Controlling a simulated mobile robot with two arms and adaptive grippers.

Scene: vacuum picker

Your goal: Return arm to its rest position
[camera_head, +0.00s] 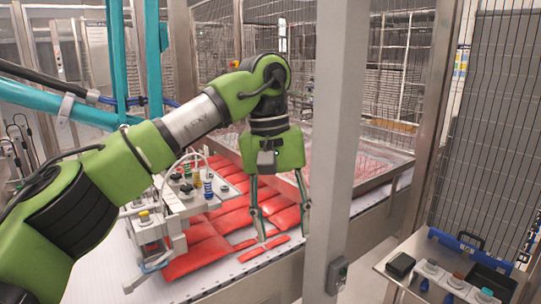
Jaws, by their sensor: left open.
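My left arm, green with black joints, comes in from the left and reaches to the middle of the head view. Its left gripper (281,212) points down with its two fingers apart, open and empty. The fingertips are over the front part of red packages (205,250) lying on a white conveyor surface (225,275). I cannot tell whether the fingertips touch them. My right gripper is not in view.
A grey post (339,130) stands close to the right of the gripper. A vacuum picker unit (180,200) with hoses hangs over the packages, behind my forearm. Mesh fencing (490,130) closes the right side. A small table (440,262) with several devices stands at lower right.

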